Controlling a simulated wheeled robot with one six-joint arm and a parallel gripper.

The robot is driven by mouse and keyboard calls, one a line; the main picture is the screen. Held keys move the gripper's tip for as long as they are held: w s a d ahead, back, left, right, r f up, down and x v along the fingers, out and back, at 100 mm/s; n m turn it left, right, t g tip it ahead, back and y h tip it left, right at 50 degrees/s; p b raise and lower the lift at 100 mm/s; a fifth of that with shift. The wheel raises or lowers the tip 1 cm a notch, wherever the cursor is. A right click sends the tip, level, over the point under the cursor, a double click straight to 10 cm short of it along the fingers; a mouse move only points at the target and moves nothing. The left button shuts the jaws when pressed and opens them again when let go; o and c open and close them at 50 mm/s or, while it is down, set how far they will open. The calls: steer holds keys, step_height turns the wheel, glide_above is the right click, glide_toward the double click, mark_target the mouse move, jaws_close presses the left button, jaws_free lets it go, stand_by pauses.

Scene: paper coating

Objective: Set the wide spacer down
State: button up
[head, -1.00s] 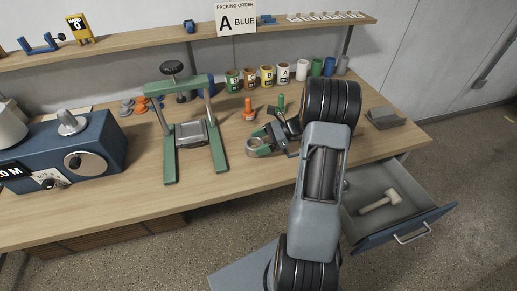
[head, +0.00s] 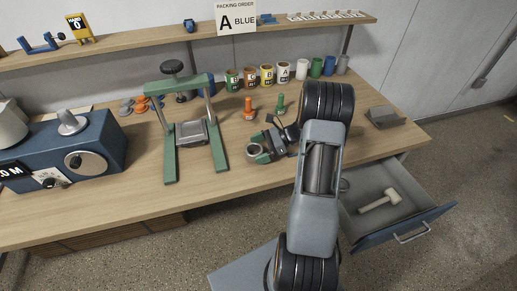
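A short grey-tan ring, which I take to be the wide spacer (head: 254,149), is at the tips of my gripper (head: 260,148), over the middle of the bench right of the green press. The green-tipped fingers are close around the ring. The picture is too small to show whether they grip it or stand slightly apart from it. I cannot tell whether the ring touches the bench top or is just above it.
The green press frame (head: 168,153) stands close on the left. An orange peg (head: 248,107) and a green peg (head: 280,104) stand behind my gripper, with several cups farther back. A grey block (head: 383,117) is at the right. An open drawer (head: 385,225) holds a mallet (head: 379,200).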

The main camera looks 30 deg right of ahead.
steer(key=shift+r, duration=0.1)
steer(key=b+v, duration=0.1)
steer(key=v, duration=1)
steer(key=shift+d, duration=0.1)
steer(key=shift+r, duration=0.2)
steer(key=s+a+r+n+g+h, duration=0.1)
steer(key=a+r+n+g+h, duration=0.1)
steer(key=a+n, duration=0.3)
steer(key=s+a+r+n+g+h, duration=0.2)
steer(key=a+r+h, duration=0.1)
steer(key=a, duration=0.3)
steer(key=s+a+r+n+t+h, duration=0.3)
steer(key=s+a+n+h, duration=0.4)
steer(key=s+a+n, duration=0.3)
steer(key=n, duration=0.4)
steer(key=shift+s+a+n+t+h, duration=0.2)
steer(key=shift+a+n+t+h, duration=0.1)
steer(key=shift+a+h, duration=0.1)
